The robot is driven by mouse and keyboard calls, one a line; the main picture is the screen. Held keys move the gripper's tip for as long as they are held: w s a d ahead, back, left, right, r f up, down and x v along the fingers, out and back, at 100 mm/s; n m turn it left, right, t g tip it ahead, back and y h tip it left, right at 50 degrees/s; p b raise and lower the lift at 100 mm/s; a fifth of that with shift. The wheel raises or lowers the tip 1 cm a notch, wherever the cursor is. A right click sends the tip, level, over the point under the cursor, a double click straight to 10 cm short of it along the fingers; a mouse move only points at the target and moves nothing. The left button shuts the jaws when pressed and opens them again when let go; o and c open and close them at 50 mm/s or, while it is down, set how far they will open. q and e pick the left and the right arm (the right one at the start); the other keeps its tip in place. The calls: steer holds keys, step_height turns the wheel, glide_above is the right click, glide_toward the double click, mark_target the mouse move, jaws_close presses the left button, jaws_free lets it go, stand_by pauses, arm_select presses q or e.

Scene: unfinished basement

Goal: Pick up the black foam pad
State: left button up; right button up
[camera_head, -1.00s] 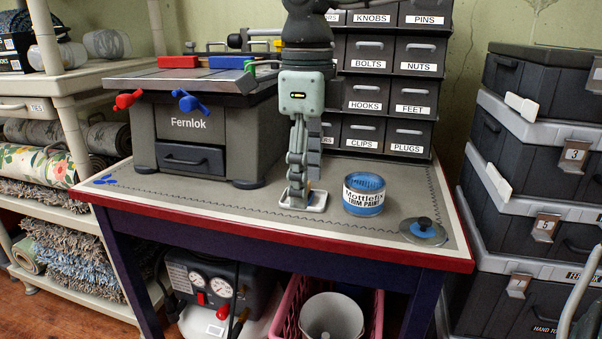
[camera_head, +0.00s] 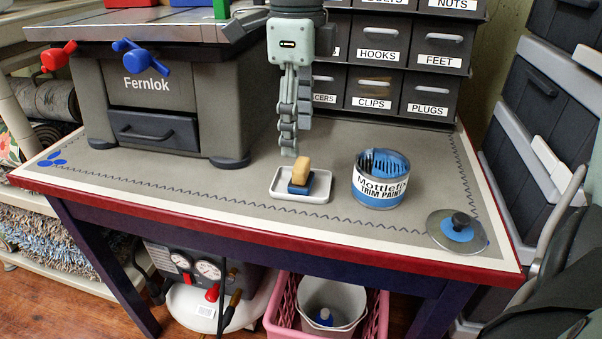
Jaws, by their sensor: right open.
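My right gripper (camera_head: 288,150) points down, just above and behind the tray, seen edge-on. It is open, and its tips appear apart from the block. My left gripper is not in view.
A round lid with a black knob (camera_head: 457,230) lies near the right corner. The grey Fernlok machine (camera_head: 155,110) and labelled drawers (camera_head: 390,75) stand behind. The bench is clear left of the tray.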

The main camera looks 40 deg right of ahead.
mark_target(301, 163)
steer(key=f, duration=0.2)
steer(key=s+f, duration=0.1)
steer(key=f, duration=0.1)
steer(key=shift+f, duration=0.35)
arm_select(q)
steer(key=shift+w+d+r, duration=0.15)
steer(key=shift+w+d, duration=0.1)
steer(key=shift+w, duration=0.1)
arm_select(e)
steer(key=c, duration=1.1)
steer(key=shift+w+r, duration=0.1)
